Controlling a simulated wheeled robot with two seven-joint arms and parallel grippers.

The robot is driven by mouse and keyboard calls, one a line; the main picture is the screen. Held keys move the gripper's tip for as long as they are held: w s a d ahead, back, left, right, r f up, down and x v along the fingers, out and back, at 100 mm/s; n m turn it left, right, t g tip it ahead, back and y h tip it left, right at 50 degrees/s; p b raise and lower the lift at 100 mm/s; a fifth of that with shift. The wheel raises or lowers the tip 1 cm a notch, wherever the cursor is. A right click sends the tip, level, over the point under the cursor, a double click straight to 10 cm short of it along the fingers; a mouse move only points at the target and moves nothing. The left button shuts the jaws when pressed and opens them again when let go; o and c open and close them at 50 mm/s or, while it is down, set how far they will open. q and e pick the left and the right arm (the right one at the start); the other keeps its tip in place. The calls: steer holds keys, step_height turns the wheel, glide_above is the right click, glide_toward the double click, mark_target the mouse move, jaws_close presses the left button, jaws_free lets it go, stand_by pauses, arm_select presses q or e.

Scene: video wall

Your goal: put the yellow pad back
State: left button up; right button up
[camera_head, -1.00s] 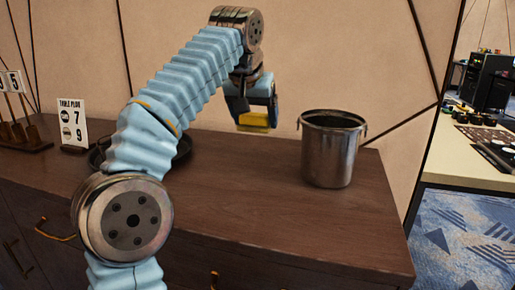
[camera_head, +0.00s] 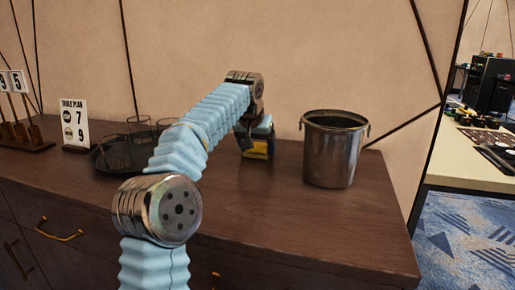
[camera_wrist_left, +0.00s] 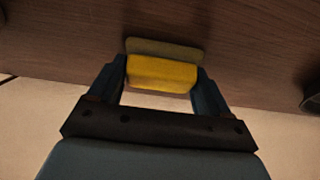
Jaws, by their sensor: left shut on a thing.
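The yellow pad (camera_head: 256,147) is between the fingers of my left gripper (camera_head: 256,153), low over the dark wooden sideboard (camera_head: 260,210), left of the metal bucket. In the left wrist view the yellow pad (camera_wrist_left: 162,73) sits between the two fingertips of my left gripper (camera_wrist_left: 162,80), which is shut on it. A duller yellow-brown strip lies just beyond the pad against the wood; I cannot tell whether the pad touches the wood. My right gripper is not in view.
A metal bucket (camera_head: 333,150) stands close to the right of the gripper. A dark round tray (camera_head: 108,157) with several glasses is at the left, near a table plan sign (camera_head: 74,124) and number stands (camera_head: 20,120). The sideboard's front middle is clear.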

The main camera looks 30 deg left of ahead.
arm_select(q)
steer(key=shift+f, duration=0.1)
steer(key=o, duration=0.9)
steer(key=shift+c, duration=0.2)
steer(key=shift+s+r, duration=0.1)
steer(key=shift+r, duration=0.45)
steer(key=p+v, duration=0.2)
steer(key=v, duration=0.9)
steer(key=shift+s+d+r, duration=0.1)
steer(key=shift+s, duration=0.05)
